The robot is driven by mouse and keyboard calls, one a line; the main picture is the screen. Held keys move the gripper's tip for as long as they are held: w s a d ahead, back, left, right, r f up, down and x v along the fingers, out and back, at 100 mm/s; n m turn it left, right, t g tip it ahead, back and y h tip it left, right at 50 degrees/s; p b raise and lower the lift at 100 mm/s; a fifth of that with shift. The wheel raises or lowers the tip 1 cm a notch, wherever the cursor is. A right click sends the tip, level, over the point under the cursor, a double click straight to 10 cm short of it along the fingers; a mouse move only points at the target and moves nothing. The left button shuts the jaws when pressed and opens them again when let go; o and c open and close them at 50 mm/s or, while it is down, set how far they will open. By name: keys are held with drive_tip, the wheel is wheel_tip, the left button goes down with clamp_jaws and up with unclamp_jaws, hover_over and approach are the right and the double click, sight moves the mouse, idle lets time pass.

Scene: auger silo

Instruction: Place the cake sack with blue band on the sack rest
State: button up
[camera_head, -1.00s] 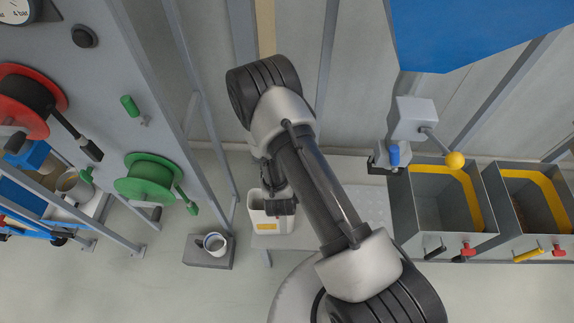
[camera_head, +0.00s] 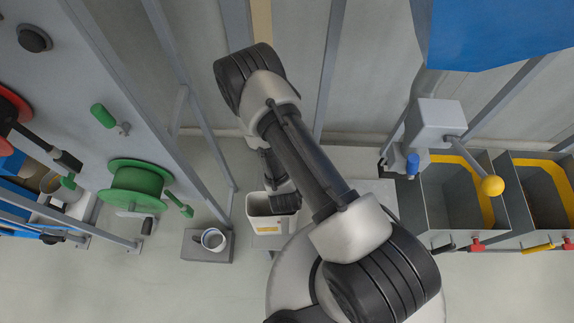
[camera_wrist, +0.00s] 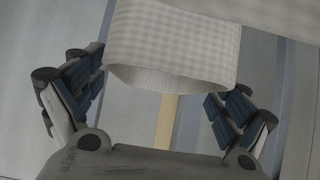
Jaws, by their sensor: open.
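My gripper (camera_wrist: 158,88) is open in the wrist view, with one dark-padded finger on each side. A pale woven, sleeve-like piece (camera_wrist: 175,45) shows between and beyond the fingers, with its open rim facing me. I cannot tell whether it is part of a sack, and no blue band shows on it. Both fingers look apart from it. I cannot make out the blue-banded cake sack or the sack rest for certain.
A grey block (camera_head: 196,255) holding a mug (camera_head: 213,239) stands on the floor left of the bin. A green reel (camera_head: 138,187) is at left. Grey bins with yellow trim (camera_head: 452,215) and a yellow ball knob (camera_head: 492,186) are at right. Grey frame posts (camera_head: 190,110) stand behind.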

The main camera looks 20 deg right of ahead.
drive_tip(key=shift+s, duration=0.1)
drive_tip(key=shift+c, duration=0.6)
drive_tip(key=shift+r, duration=0.1)
drive_tip(key=c, duration=1.5)
